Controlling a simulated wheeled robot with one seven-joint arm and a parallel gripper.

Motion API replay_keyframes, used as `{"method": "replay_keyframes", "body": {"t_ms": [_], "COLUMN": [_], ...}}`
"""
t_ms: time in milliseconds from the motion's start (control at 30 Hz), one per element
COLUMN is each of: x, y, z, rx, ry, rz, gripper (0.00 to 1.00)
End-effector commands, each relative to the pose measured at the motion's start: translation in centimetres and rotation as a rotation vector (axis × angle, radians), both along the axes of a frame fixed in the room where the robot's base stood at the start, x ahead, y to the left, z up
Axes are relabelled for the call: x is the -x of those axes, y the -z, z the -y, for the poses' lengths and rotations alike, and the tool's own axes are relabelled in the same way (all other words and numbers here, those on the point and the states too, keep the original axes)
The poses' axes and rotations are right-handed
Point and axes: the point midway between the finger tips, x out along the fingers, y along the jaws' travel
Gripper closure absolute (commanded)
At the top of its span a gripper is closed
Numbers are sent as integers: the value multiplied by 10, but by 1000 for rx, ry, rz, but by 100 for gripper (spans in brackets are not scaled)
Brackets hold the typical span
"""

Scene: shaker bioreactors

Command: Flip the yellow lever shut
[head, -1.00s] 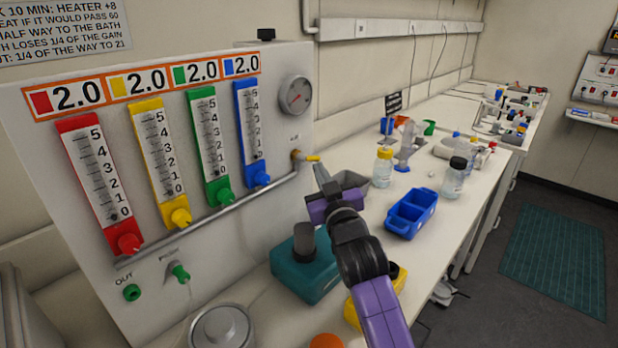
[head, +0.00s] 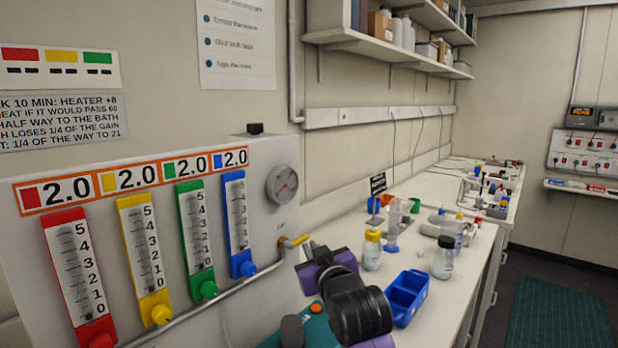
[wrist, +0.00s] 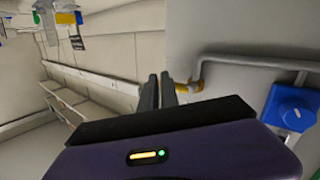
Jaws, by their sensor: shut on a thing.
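The yellow lever (head: 298,240) sits on a brass valve at the right end of the grey pipe, on the side of the gauge panel. It sticks out to the right, tipped slightly up in the head view. My purple gripper (head: 312,246) is at the lever's outer end. In the wrist view, the two dark fingers (wrist: 158,90) stand close together, and the yellow lever (wrist: 187,88) comes up against the right finger. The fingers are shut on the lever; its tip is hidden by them.
The panel carries red, yellow, green and blue (head: 238,225) flow tubes and a round gauge (head: 282,185). On the bench, a yellow-capped bottle (head: 372,250), a black-capped bottle (head: 444,258) and a blue tray (head: 405,297) stand right of my arm. Air above the lever is free.

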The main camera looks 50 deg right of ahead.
Motion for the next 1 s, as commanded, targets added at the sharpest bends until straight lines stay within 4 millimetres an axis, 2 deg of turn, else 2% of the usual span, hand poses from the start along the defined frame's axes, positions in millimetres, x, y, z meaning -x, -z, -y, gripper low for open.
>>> {"method": "replay_keyframes", "body": {"t_ms": [33, 300, 400, 600, 1000], "x": [-3, -3, -4, -4, -3], "y": [-102, -159, -173, -188, -181], "z": [-10, -12, -12, -13, -7], "rx": [135, 134, 134, 133, 128], "ry": [-27, -31, -32, -34, -22], "rz": [255, 253, 251, 248, 231], "gripper": [100, 100, 100, 100, 100]}}
